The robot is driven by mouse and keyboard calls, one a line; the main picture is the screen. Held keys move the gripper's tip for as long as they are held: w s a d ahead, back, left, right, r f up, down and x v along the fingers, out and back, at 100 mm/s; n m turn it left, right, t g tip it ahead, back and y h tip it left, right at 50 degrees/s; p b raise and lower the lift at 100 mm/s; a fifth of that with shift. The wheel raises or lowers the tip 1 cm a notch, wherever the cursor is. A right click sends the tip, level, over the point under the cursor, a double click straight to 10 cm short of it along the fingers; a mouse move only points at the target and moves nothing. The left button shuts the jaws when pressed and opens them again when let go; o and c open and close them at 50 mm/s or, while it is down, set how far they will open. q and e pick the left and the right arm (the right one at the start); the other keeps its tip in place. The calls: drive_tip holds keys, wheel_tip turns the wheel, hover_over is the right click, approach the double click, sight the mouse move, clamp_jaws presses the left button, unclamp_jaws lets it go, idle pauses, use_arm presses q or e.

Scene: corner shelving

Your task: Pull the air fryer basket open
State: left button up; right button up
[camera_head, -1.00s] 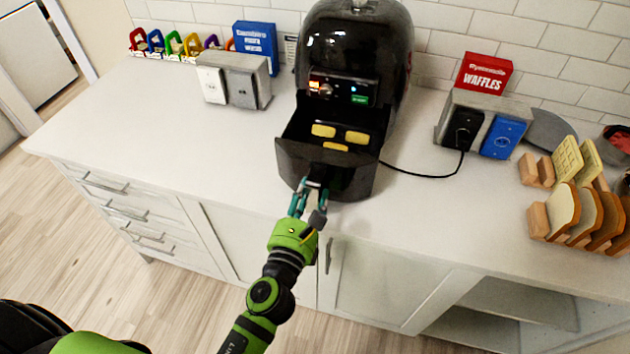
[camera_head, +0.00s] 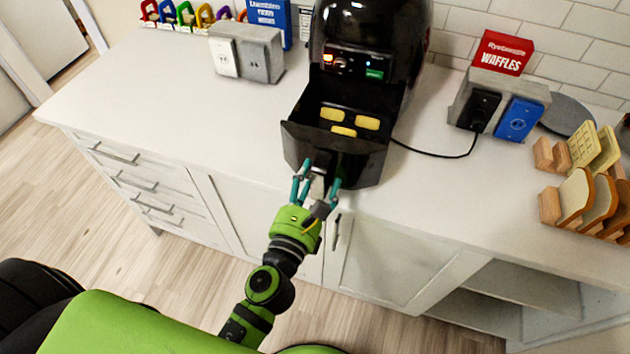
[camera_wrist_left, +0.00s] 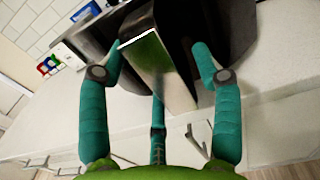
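The black air fryer (camera_head: 365,35) stands on the counter. Its basket (camera_head: 295,140) is pulled out toward me, with several yellow pieces of food (camera_head: 367,122) inside. My left gripper (camera_head: 320,175) is at the front of the basket with its fingers spread around the handle. In the left wrist view, the handle (camera_wrist_left: 158,70) lies between the spread fingers of the left gripper (camera_wrist_left: 160,50), with visible gaps beside it. A third finger shows below the handle. My right gripper is not in view.
A grey outlet block (camera_head: 262,55) stands left of the fryer. Another outlet block (camera_head: 545,95) with the fryer's black cord (camera_head: 435,155) is at the right, with a red waffles box (camera_head: 503,52). Bread slices (camera_head: 577,195) stand in wooden racks. The counter (camera_head: 200,120) left of the basket is clear.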

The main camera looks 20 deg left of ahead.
use_arm(q)
drive_tip(key=shift+s, duration=0.1)
drive_tip(key=s, duration=1.2)
drive_tip(key=shift+a, duration=0.2)
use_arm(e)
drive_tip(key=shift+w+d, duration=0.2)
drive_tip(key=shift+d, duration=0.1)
use_arm(q)
drive_tip(key=shift+w, duration=0.1)
drive_tip(key=s+a+f+n+g, duration=0.25)
drive_tip(key=f+n, duration=0.25)
drive_tip(key=f, duration=0.6)
drive_tip(key=s+a+f+n+g+y, duration=0.1)
drive_tip(key=f+n+g, duration=0.3)
drive_tip(key=f, duration=0.7)
drive_tip(key=s+a+f+n+g, duration=0.25)
drive_tip(key=f+n, duration=0.25)
drive_tip(key=f, duration=0.6)
drive_tip(key=s+a+f+n+g, duration=0.2)
drive_tip(key=s+f+n+g, duration=0.2)
drive_tip(key=s+f+n, duration=0.4)
drive_tip(key=s+a+f+n+g, duration=0.1)
drive_tip(key=s+f+n+g, duration=0.3)
drive_tip(key=s+f+n, duration=0.4)
drive_tip(key=s+n, duration=0.2)
drive_tip(key=n, duration=0.2)
drive_tip(key=shift+a+f, duration=0.25)
drive_tip(key=shift+a, duration=0.15)
